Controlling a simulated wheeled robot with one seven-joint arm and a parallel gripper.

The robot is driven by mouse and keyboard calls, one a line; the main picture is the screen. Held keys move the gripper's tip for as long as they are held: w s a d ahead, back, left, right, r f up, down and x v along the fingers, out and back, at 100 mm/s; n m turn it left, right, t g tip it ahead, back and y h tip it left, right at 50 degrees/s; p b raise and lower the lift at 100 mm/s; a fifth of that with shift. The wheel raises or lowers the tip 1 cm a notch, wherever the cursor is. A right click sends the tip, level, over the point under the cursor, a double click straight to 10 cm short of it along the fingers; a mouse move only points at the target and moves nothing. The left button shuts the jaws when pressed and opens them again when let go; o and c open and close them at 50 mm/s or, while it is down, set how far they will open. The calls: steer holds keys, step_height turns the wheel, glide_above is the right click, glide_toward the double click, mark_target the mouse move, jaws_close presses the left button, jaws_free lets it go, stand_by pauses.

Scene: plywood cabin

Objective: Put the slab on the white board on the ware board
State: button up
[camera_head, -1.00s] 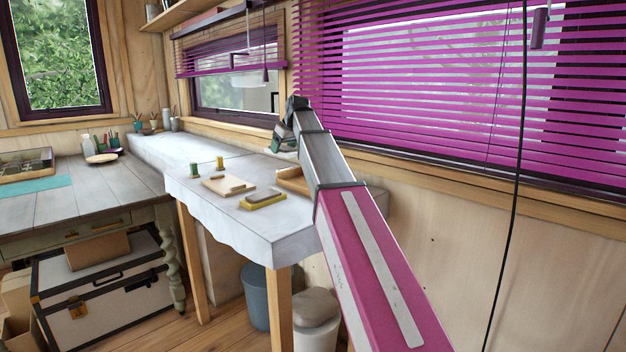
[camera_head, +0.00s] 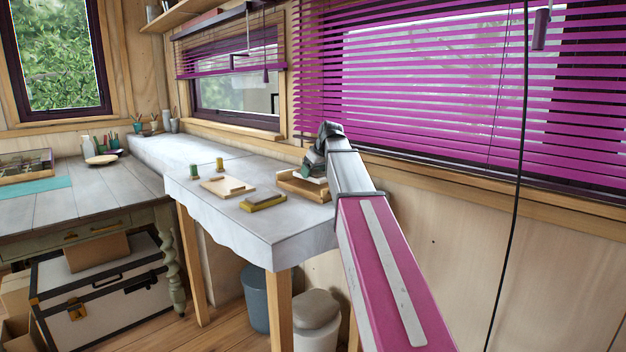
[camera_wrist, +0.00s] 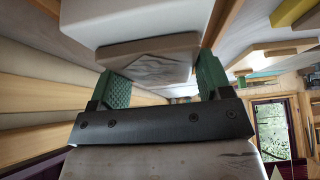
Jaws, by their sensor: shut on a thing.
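My gripper (camera_head: 315,165) is at the right end of the pale bench, just above or in a wooden tray (camera_head: 292,191). In the wrist view its green-padded fingers (camera_wrist: 163,84) are shut on a grey slab (camera_wrist: 150,62) with a dark smudge on its face. A larger whitish block (camera_wrist: 125,22) shows right against or behind the slab; I cannot tell whether they are one piece. A flat wooden ware board (camera_head: 211,187) lies left on the bench, with a smaller, paler board (camera_head: 236,185) on it. The head view mostly hides the slab.
A yellow block with a dark top (camera_head: 263,202) lies between ware board and tray. Purple blinds (camera_head: 430,80) hang behind my arm. The bench's front right is clear.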

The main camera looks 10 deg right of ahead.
steer(key=shift+f, duration=1.45)
steer(key=shift+f, duration=0.15)
steer(key=o, duration=1.1)
steer(key=v, duration=1.2)
